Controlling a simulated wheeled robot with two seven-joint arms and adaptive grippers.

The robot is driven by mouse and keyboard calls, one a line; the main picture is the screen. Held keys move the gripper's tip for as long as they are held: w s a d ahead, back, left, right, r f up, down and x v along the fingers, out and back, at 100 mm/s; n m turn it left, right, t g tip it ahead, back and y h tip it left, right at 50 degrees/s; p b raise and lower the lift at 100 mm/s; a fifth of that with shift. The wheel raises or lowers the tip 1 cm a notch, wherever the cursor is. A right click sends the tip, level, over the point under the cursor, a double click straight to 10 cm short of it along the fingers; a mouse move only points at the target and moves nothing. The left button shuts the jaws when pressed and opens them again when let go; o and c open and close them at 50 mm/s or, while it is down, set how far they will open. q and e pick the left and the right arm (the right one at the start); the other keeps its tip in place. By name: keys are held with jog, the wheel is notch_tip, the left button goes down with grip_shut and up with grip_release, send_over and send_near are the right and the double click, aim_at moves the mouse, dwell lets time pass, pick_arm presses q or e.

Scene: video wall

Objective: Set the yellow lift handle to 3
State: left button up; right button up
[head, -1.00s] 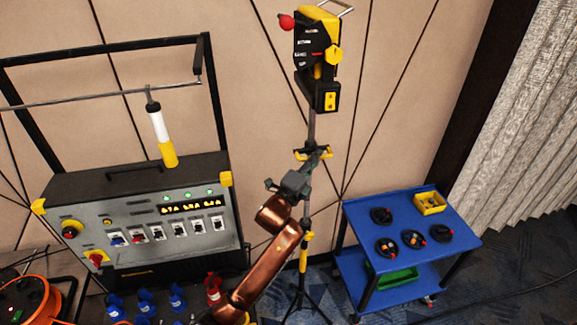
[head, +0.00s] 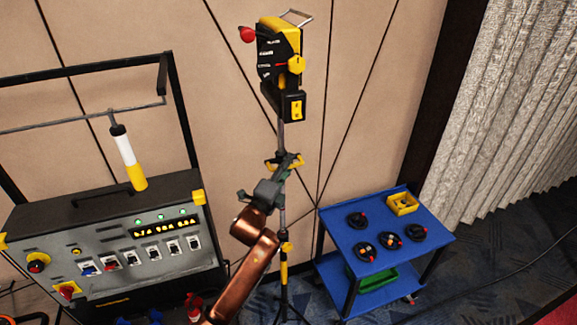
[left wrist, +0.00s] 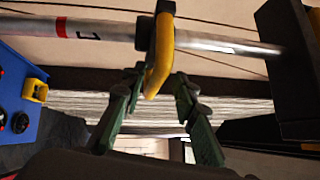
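The yellow lift handle (head: 298,161) sits partway up a thin grey pole, below a black and yellow unit (head: 281,45). In the left wrist view the handle (left wrist: 161,55) is a yellow loop on a dark collar around the pole (left wrist: 215,40). The pole carries a red band and a dark mark, too unclear to read. My left gripper (head: 279,174) is at the handle. In the left wrist view its green fingers (left wrist: 160,84) are spread, with the loop's lower end between their tips; contact is unclear. My right gripper is not in view.
A grey control console (head: 120,250) stands at left, with a white and yellow cylinder (head: 128,160) above it. A blue cart (head: 380,222) with black round items and a yellow bin (head: 402,203) stands at right. The pole has tripod legs. Carpet (head: 480,295) is open at right.

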pick_arm(q)
jog(key=shift+f, duration=0.1)
jog(key=shift+s+a+f, duration=0.1)
jog(key=shift+s+a, duration=0.05)
jog(key=shift+s, duration=0.1)
jog(key=v, duration=1.1)
jog(key=shift+s, duration=0.2)
jog(key=shift+a, duration=0.1)
